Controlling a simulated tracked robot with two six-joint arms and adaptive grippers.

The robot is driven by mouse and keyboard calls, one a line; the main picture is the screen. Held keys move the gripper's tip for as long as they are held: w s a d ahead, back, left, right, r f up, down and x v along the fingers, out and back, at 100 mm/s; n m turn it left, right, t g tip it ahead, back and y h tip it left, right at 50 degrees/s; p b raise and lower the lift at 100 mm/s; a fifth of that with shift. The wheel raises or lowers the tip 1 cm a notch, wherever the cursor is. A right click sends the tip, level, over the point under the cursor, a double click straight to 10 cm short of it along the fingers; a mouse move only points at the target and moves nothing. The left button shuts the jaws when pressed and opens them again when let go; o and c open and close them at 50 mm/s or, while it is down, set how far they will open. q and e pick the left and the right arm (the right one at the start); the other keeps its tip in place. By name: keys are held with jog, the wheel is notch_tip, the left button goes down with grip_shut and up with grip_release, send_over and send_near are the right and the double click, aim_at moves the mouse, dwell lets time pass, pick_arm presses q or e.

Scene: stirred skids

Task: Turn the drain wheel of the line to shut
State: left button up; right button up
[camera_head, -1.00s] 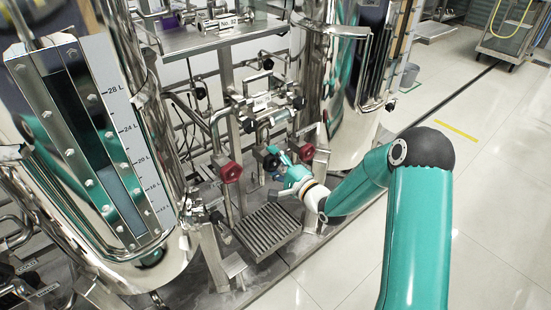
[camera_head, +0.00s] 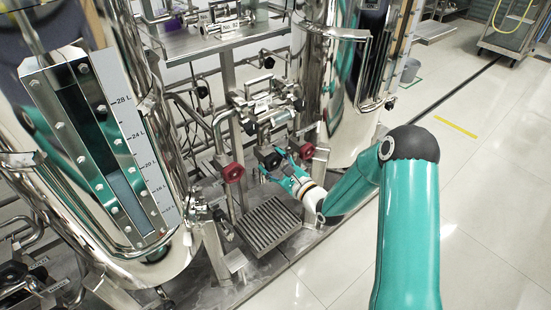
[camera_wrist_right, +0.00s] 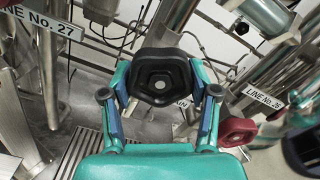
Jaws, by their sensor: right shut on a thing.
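A black drain wheel (camera_head: 269,157) with a rounded, lobed rim sits on the pipework between the two steel vessels. In the right wrist view the same wheel (camera_wrist_right: 162,77) fills the space between my fingers. My right gripper (camera_head: 284,168), with teal and blue fingers, is shut on this wheel, one finger at each side of its rim. The fingers also show in the right wrist view (camera_wrist_right: 162,95). The valve stem behind the wheel is mostly hidden. My left gripper is not in view.
Red wheels (camera_head: 232,172) and (camera_head: 307,151) flank the black one; a red wheel (camera_wrist_right: 238,131) is close by my right finger. Labels read "LINE No. 27" (camera_wrist_right: 47,23) and, less clearly, "LINE No. 26" (camera_wrist_right: 264,97). A grated drain (camera_head: 268,225) lies below.

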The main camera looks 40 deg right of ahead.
jog(key=shift+s+d+f+m, duration=0.15)
jog(key=shift+f+m, duration=0.2)
jog(key=shift+m, duration=0.75)
jog(key=o, duration=1.1)
jog(key=shift+c, duration=0.2)
jog(key=shift+o, duration=0.6)
jog(key=shift+p, duration=0.3)
jog(key=shift+r, duration=0.1)
jog(key=s, duration=1.1)
jog(key=shift+s+d, duration=0.3)
jog(key=shift+s, duration=0.1)
